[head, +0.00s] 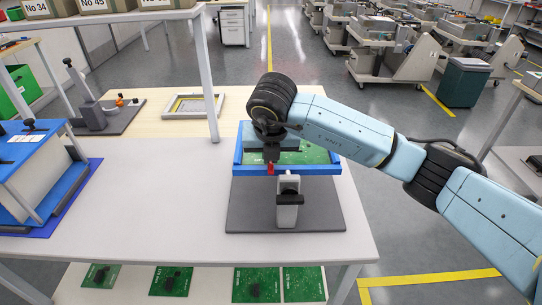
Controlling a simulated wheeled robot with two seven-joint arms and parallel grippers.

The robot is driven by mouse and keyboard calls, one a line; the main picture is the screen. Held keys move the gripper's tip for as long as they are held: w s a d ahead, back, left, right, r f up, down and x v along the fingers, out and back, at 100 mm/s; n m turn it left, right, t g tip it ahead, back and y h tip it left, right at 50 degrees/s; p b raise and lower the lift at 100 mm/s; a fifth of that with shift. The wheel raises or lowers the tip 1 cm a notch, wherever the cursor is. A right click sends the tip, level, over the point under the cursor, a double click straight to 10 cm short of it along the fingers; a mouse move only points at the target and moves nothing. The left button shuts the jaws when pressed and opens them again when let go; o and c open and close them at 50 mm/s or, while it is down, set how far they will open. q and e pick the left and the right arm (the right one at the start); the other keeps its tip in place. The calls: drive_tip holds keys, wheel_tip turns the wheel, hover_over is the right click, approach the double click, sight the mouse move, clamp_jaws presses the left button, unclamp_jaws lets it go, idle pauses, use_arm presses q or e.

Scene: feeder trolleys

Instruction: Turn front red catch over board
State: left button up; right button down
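A green board (308,152) lies in a blue frame (318,170) on a dark grey base plate (325,215). The front red catch (270,168) is a small red piece at the middle of the frame's front edge. My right arm reaches in from the right, and my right gripper (271,152) points down over the board, just behind or at the catch. The wrist and dark gripper body cover part of the board and the frame's back. I cannot tell whether the fingers touch the catch or how far apart they are. My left gripper is not in view.
A grey clamp post (288,204) with a black handle stands in front of the frame. A blue box fixture (35,175) is at left. A grey-yellow frame (193,105) lies behind. Several green boards (257,285) lie on the lower shelf. The table's left middle is clear.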

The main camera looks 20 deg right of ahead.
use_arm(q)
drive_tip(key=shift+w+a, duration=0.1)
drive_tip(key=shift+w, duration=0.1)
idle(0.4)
use_arm(e)
drive_tip(key=c, duration=1.5)
unclamp_jaws()
drive_tip(key=shift+c, duration=0.2)
drive_tip(key=shift+r, duration=0.1)
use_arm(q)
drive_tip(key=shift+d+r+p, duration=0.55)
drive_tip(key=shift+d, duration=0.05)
use_arm(e)
drive_tip(key=v, duration=1.3)
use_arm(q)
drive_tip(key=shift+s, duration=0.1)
use_arm(e)
drive_tip(key=shift+a, duration=0.1)
